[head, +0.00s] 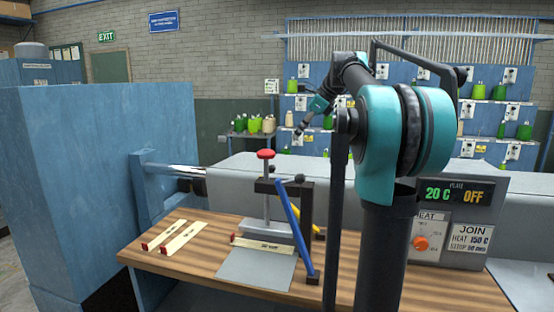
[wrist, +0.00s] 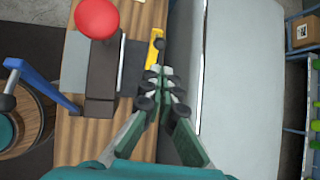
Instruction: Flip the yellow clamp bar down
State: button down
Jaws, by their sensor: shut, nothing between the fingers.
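The yellow clamp bar (wrist: 154,48) shows in the wrist view as a short yellow piece beside the press, just beyond my fingertips. In the head view only a small yellow part (head: 319,233) shows behind the blue lever and dark post; I cannot tell its full angle. My gripper (wrist: 163,76) is shut and empty, its fingertips together. In the head view my gripper (head: 299,134) hangs in the air above and behind the press, apart from the bar as far as I can tell.
The press has a red knob (head: 265,154), a dark frame (head: 307,208) and a tilted blue lever (head: 297,232). Pale strips (head: 183,238) lie on the wooden bench (head: 200,270). A control box (head: 460,225) reads 20 C, OFF.

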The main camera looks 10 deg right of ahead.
aim_at(273, 166)
jog(key=x, duration=1.4)
jog(key=w+a+f+g+h, duration=0.1)
jog(key=w+a+f+h, duration=0.1)
jog(key=a+f, duration=0.6)
jog(key=shift+w+a+f+h, duration=0.35)
jog(key=shift+w+a, duration=0.2)
jog(key=shift+w, duration=0.25)
